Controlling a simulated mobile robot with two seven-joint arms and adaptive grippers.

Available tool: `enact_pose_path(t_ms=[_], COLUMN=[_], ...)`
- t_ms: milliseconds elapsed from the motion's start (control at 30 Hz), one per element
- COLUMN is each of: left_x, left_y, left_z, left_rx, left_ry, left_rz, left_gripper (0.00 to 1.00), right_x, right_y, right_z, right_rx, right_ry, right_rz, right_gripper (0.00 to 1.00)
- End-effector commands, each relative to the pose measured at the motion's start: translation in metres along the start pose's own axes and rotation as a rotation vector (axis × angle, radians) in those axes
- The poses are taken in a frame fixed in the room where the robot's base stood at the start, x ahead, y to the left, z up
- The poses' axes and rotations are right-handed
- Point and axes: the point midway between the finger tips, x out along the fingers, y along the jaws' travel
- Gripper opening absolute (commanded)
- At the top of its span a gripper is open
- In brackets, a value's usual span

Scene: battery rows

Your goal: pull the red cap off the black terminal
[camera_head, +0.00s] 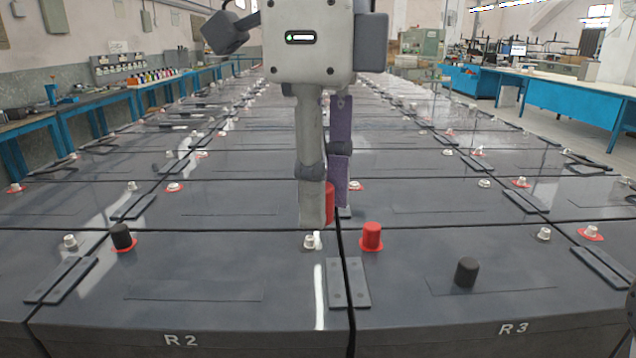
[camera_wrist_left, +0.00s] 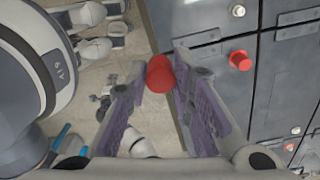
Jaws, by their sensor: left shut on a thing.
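My left gripper (camera_head: 325,205) is shut on a red cap (camera_head: 329,203). The cap is partly hidden by the near finger in the head view. In the left wrist view the red cap (camera_wrist_left: 160,74) sits between the fingertips. A bare metal terminal (camera_head: 310,241) without a red ring shows just below the fingertips, on the battery marked R2 (camera_head: 200,310). The held cap is apart from this terminal. Another red cap (camera_head: 371,237) stands on a red-ringed terminal on the battery marked R3 (camera_head: 440,325).
A black cap (camera_head: 122,237) covers a red-ringed terminal at the left. Another black cap (camera_head: 467,272) stands on top of R3, away from the terminals. A flat dark connector plate (camera_head: 348,283) bridges R2 and R3. Rows of batteries extend behind; blue benches (camera_head: 570,100) line the sides.

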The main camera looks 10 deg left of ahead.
Motion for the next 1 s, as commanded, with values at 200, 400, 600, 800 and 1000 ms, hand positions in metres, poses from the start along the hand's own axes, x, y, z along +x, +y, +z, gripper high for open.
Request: enact_pose_path(t_ms=[200, 400, 600, 800, 1000], left_x=[-0.005, -0.008, -0.013, -0.024, -0.035], left_y=[0.0, 0.0, 0.0, 0.0, 0.0], left_z=[0.0, 0.0, 0.0, 0.0, 0.0], left_rx=[0.0, 0.0, -0.001, -0.001, 0.0], left_ry=[0.0, -0.001, 0.0, 0.0, 0.0], left_rz=[-0.001, -0.001, -0.002, -0.001, -0.001], left_gripper=[0.0, 0.0, 0.0, 0.0, 0.0], right_x=[0.0, 0.0, 0.0, 0.0, 0.0], right_y=[0.0, 0.0, 0.0, 0.0, 0.0], right_z=[0.0, 0.0, 0.0, 0.0, 0.0], right_rx=[0.0, 0.0, 0.0, 0.0, 0.0], right_ry=[0.001, 0.001, 0.001, 0.001, 0.001], right_rz=[0.0, 0.0, 0.0, 0.0, 0.0], right_gripper=[0.4, 0.4, 0.4, 0.4, 0.4])
